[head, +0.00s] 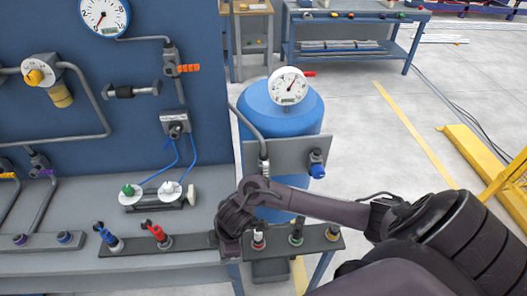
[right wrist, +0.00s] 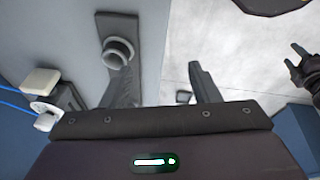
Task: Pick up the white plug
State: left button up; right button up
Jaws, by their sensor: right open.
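A white plug (head: 170,189) sits beside a green-topped one (head: 130,192) on a small fixture on the bench, with blue hoses running up from it. My right gripper (head: 231,242) is at the bench's front edge, right of that fixture, over a dark strip. In the right wrist view my right gripper (right wrist: 162,82) is open, with nothing between its fingers. A pale grey round fitting (right wrist: 117,52) on a grey plate shows near the left finger's tip; I cannot tell whether they touch. My gripper hides part of the strip in the head view.
Along the dark strip (head: 190,243) stand a blue fitting (head: 109,238), a red fitting (head: 157,233) and several others. A blue tank (head: 280,110) with a gauge (head: 288,87) stands behind my right arm. A blue panel (head: 120,110) with pipes rises behind the bench.

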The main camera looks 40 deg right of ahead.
notch_tip(320, 180, up, 2)
jog(key=g+h, duration=0.2)
send_over(258, 236)
jog(key=shift+w+d+r+n+p, duration=0.2)
jog(key=shift+w+n+p, duration=0.1)
jog(key=shift+w+n, duration=0.15)
jog(key=shift+s+d+f+b, duration=0.1)
jog(key=shift+s+f+b, duration=0.05)
jog(key=shift+f+b, duration=0.35)
jog(key=shift+s+d+f+b, duration=0.15)
jog(key=shift+f+b, duration=0.15)
jog(key=shift+f, duration=0.25)
jog(key=shift+w+f, duration=0.1)
jog(key=shift+f, duration=0.25)
jog(key=f, duration=0.3)
jog(key=shift+w+f, duration=0.2)
jog(key=shift+w, duration=0.05)
jog(key=shift+f, duration=0.65)
pick_arm(q)
jog(key=shift+d, duration=0.6)
pick_arm(e)
grip_shut()
